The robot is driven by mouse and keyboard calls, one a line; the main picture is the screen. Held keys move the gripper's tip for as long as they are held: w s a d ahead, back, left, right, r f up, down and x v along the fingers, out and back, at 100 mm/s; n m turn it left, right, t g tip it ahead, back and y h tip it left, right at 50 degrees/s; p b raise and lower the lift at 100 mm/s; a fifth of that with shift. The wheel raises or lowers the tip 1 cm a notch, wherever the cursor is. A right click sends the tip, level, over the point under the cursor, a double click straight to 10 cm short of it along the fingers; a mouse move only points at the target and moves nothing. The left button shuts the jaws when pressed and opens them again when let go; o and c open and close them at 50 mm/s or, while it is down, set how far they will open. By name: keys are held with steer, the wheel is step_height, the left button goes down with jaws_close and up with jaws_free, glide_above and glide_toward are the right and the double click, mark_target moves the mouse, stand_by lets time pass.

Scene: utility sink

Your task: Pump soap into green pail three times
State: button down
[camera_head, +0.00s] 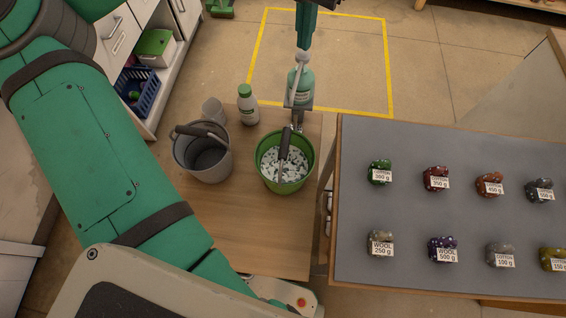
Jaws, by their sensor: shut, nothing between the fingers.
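The green pail (264,172) stands on the wooden table, with grey and white pieces inside. Its dark handle grip crosses over the opening. A pale green soap bottle (304,86) stands just behind the pail, towards the table's far edge. My gripper (302,57) is shut and empty, pointing down over the top of the bottle. It hides the pump head, so I cannot tell whether it touches it. A thin grey part runs down in front of the bottle towards the pail.
A grey bucket (181,156), a clear cup (213,109) and a white bottle with green cap (247,105) stand left of the pail. A grey-topped table (410,212) with several labelled bundles is at right. Yellow lines mark the floor behind.

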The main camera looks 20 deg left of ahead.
steer(key=shift+r, duration=2.8)
